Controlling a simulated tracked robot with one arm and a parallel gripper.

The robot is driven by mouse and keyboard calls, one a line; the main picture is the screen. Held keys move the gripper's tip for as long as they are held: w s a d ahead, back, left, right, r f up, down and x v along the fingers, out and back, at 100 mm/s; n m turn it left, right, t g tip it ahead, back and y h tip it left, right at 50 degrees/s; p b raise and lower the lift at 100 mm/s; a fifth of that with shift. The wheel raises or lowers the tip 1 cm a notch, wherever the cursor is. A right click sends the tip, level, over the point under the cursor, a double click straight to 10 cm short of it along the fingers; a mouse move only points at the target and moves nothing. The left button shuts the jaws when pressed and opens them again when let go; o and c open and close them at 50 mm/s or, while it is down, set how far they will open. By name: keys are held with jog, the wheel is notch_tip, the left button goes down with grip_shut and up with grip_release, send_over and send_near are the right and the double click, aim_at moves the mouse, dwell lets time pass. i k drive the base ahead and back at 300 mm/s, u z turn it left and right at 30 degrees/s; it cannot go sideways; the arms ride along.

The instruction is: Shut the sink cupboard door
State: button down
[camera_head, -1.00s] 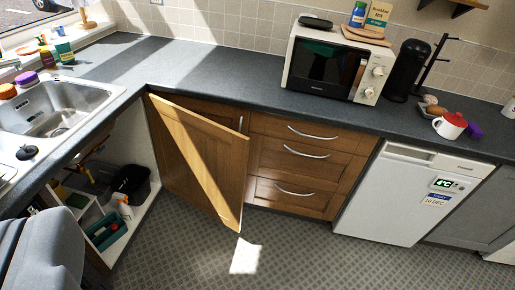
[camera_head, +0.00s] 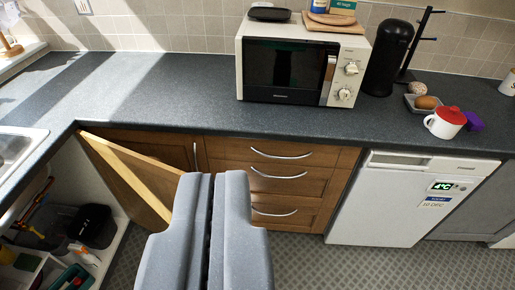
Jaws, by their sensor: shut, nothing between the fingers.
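The sink cupboard door (camera_head: 130,170) is a wooden panel standing wide open. It is hinged near the corner under the worktop, and its free end is hidden behind my gripper. The open sink cupboard (camera_head: 75,205) shows at the lower left, with a dark bin and other items inside. My gripper (camera_head: 211,180) is shut and empty at the bottom centre. It overlaps the door's free end in the picture; I cannot tell whether they touch.
Wooden drawers (camera_head: 275,180) with curved metal handles stand right of the door, then a white under-counter fridge (camera_head: 400,200). A microwave (camera_head: 300,65) stands on the grey worktop (camera_head: 180,95). The patterned floor (camera_head: 310,265) is clear at the front.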

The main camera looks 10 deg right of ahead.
aim_at(146, 188)
jog(key=u, duration=0.05)
jog(key=i, duration=1.45)
jog(key=u, duration=0.75)
